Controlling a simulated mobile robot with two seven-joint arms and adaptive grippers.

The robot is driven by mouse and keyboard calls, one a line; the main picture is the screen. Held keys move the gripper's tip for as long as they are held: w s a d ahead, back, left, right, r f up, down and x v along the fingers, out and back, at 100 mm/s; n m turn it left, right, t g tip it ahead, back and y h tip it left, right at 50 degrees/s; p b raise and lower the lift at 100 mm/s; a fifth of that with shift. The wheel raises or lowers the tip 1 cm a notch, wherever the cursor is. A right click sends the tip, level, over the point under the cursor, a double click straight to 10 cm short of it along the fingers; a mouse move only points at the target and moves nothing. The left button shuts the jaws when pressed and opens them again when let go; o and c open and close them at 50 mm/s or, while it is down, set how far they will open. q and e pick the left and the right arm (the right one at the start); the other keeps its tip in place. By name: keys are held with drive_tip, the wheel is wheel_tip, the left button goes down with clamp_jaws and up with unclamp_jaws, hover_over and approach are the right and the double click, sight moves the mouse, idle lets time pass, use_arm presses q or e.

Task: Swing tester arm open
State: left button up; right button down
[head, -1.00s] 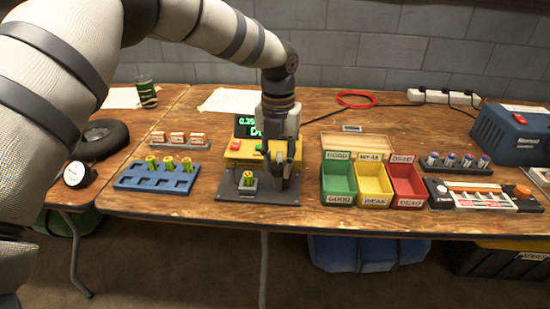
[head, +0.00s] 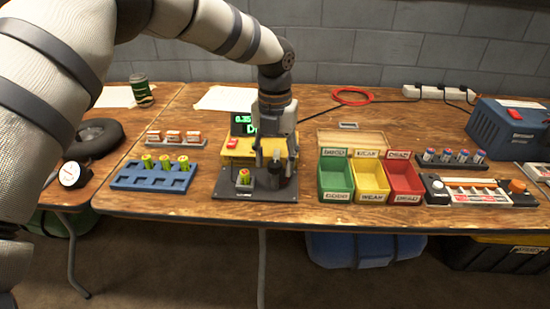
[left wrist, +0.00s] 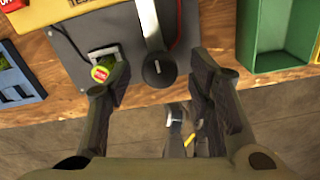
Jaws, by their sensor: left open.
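The tester (head: 238,146) is a yellow box with a lit green display on a dark base plate (head: 230,192). A battery (head: 244,177) stands in its holder at the front; its top shows in the left wrist view (left wrist: 101,73). The tester arm (left wrist: 150,30) is a silver bar ending in a round black knob (left wrist: 158,68), to the right of the battery. My left gripper (head: 275,164) is open over the plate, its fingers on either side of the knob, with gaps showing in the wrist view. Contact cannot be told. My right gripper is out of view.
A blue rack (head: 150,180) with several batteries stands left. Green (head: 336,196), yellow (head: 370,197) and red (head: 405,197) bins stand right, close to the plate. The table's front edge lies just before the plate.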

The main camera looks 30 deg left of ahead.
sight(275, 164)
use_arm(q)
wheel_tip(275, 164, up, 12)
drive_tip(key=shift+f, duration=0.1)
idle(0.5)
